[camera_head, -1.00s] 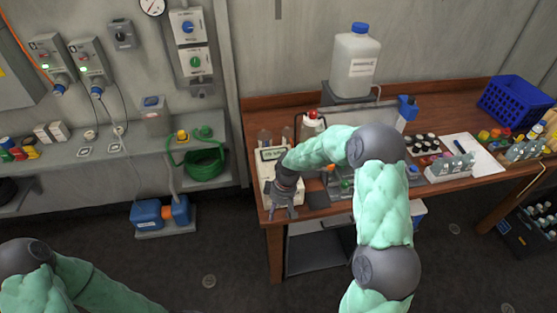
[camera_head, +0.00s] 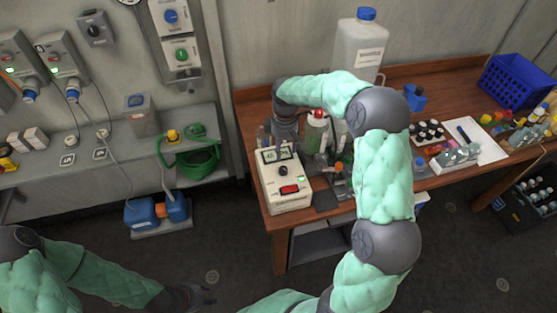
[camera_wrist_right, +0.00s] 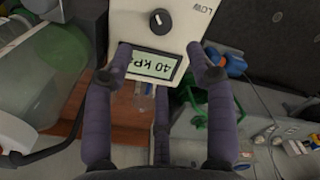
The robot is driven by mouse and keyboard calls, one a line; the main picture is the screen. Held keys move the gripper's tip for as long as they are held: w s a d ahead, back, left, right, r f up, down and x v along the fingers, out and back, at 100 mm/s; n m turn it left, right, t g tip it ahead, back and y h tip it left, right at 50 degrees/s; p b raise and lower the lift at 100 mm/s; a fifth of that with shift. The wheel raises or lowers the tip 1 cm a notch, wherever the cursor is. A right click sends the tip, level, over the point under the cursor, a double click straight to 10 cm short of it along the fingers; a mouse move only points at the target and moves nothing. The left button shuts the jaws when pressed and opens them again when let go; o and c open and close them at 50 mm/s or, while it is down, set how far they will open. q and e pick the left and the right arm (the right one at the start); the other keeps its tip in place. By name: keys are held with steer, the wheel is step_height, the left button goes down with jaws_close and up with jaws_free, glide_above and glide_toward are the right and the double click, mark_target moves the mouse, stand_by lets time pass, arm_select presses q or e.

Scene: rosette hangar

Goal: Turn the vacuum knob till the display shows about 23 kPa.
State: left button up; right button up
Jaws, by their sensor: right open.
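The vacuum unit (camera_head: 288,187) is a cream box at the left end of the wooden bench. Its face carries a display (camera_head: 272,155), a dark knob (camera_head: 283,170) and a red switch (camera_head: 289,189). In the right wrist view the display (camera_wrist_right: 156,67) appears to read 40 kPa, and the black knob (camera_wrist_right: 160,21) has LOW printed near it. My right gripper (camera_head: 283,140) is at the box's back edge, apart from the knob. In the wrist view its open fingers (camera_wrist_right: 163,60) stand around the display area, empty. My left gripper (camera_head: 200,297) is low over the floor, its fingers unclear.
A green-tinted bottle with a red cap (camera_head: 316,132) stands just right of the box. A large white jug (camera_head: 358,50) is behind it. A grey shelf with a green hose coil (camera_head: 198,160) is to the left, across a gap.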

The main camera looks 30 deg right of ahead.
mark_target(284, 169)
steer(key=f, duration=0.6)
steer(key=s+f, duration=0.1)
steer(key=f, duration=0.2)
steer(key=shift+a+f, duration=0.1)
steer(key=shift+f, duration=0.2)
steer(key=shift+w+f, duration=0.15)
steer(key=shift+f, duration=0.2)
steer(key=shift+b, duration=0.3)
jaws_close()
